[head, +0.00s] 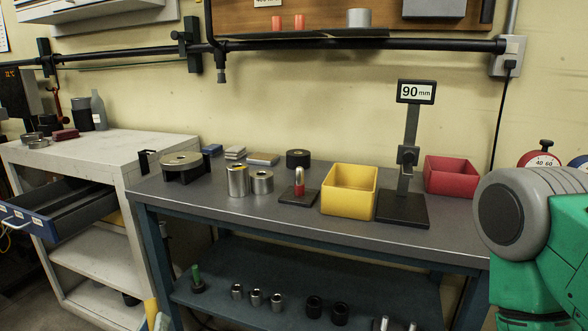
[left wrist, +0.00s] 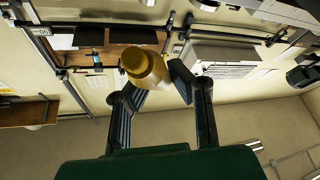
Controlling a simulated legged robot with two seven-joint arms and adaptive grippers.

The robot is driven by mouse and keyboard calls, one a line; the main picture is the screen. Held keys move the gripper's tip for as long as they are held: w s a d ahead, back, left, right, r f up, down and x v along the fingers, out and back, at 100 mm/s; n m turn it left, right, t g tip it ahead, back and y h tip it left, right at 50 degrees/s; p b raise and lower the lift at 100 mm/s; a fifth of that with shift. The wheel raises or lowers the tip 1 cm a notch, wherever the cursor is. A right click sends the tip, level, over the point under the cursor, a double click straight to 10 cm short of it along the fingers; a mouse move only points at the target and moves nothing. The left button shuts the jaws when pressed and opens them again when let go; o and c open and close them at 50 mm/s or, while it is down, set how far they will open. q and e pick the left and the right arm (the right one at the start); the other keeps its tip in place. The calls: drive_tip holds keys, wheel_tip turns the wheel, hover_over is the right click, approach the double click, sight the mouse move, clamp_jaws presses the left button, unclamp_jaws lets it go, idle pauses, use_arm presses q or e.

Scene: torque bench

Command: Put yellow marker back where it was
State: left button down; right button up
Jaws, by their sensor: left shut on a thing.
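The yellow marker (left wrist: 147,70) is between the fingers of my left gripper (left wrist: 155,90) in the left wrist view, seen end-on as a rounded yellow cylinder. My left gripper is shut on it. In the head view the yellow marker (head: 150,311) shows at the bottom edge, left of centre, with only a small part of my left gripper (head: 158,322) beside it. They appear in front of the bench, clear of its top. A red marker (head: 299,181) stands on a dark base on the bench top. A green marker (head: 196,277) stands on the lower shelf. My right gripper is not in view.
The grey bench (head: 250,217) holds metal cylinders (head: 238,181), a yellow bin (head: 348,188), a red bin (head: 450,175) and a 90 mm display stand (head: 403,207). Sockets (head: 256,298) stand on the lower shelf. A blue drawer (head: 30,222) hangs open at the left.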

use_arm(q)
drive_tip(key=shift+s+a+f+n+y, duration=0.15)
drive_tip(key=shift+s+f+n+y, duration=0.05)
drive_tip(key=shift+f+y, duration=0.25)
drive_tip(key=shift+s+a+f+n+y, duration=0.1)
drive_tip(key=shift+s+f+n+y, duration=0.1)
drive_tip(key=shift+f+y, duration=0.25)
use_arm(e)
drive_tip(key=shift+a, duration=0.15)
use_arm(q)
drive_tip(key=shift+f, duration=0.15)
drive_tip(key=shift+d+h, duration=0.15)
drive_tip(key=shift+h, duration=0.15)
